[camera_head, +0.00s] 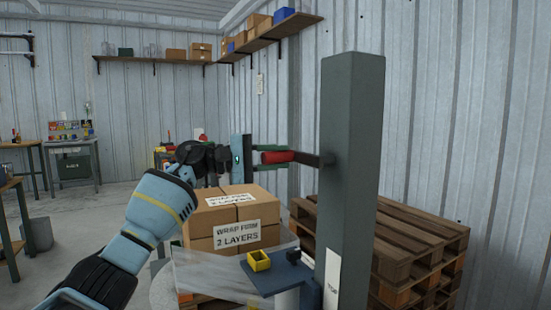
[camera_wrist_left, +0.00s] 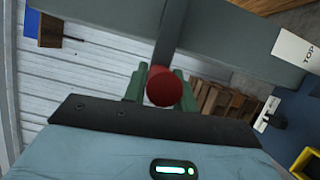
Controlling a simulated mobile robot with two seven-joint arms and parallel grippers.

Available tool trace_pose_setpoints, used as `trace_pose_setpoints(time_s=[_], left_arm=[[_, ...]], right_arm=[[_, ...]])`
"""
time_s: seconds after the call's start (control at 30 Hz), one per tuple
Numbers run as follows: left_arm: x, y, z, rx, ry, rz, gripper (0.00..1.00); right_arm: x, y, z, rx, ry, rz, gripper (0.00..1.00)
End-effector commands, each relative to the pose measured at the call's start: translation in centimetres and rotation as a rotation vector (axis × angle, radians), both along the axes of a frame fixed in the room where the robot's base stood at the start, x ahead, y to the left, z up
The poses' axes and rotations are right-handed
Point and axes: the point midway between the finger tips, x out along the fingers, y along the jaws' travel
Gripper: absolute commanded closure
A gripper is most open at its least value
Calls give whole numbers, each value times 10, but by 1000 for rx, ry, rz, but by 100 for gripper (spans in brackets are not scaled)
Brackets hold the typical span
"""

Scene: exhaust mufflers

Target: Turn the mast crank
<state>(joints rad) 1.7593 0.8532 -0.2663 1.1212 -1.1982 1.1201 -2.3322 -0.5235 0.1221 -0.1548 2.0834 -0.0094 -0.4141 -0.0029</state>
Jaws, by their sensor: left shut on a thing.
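The mast (camera_head: 352,170) is a tall dark grey-green post right of centre in the head view. The crank has a red handle (camera_head: 280,157) and a dark arm (camera_head: 318,159) that meets the mast near its upper part. My left gripper (camera_head: 277,156) comes in from the left, its green fingers on both sides of the red handle, shut on it. In the left wrist view the round red handle end (camera_wrist_left: 160,86) sits between the two fingers, with the crank arm (camera_wrist_left: 170,35) running up to the mast (camera_wrist_left: 225,35). My right gripper is not in view.
Stacked cartons (camera_head: 232,212) labelled for wrap stand below my left gripper. A small yellow bin (camera_head: 259,261) sits on a blue plate (camera_head: 280,280) beside the mast. Wooden pallets (camera_head: 425,250) are stacked behind the mast. Open floor lies at the left.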

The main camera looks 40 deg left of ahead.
Motion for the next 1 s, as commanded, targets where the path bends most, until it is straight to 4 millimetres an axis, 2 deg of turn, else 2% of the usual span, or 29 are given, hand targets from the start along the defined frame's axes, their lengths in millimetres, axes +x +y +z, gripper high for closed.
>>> trace_pose_setpoints(time_s=[0.23,0.27,0.4,0.77,1.0], left_arm=[[-1,-2,4,-5,-7,-7,100],[-1,-3,4,-5,-7,-7,70],[-1,-2,3,-4,-5,-6,52],[-4,3,0,-1,-2,-2,51],[-28,28,-1,-1,-1,-1,51]], right_arm=[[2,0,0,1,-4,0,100],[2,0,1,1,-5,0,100],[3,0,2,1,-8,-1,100],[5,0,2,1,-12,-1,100],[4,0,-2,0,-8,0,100]])
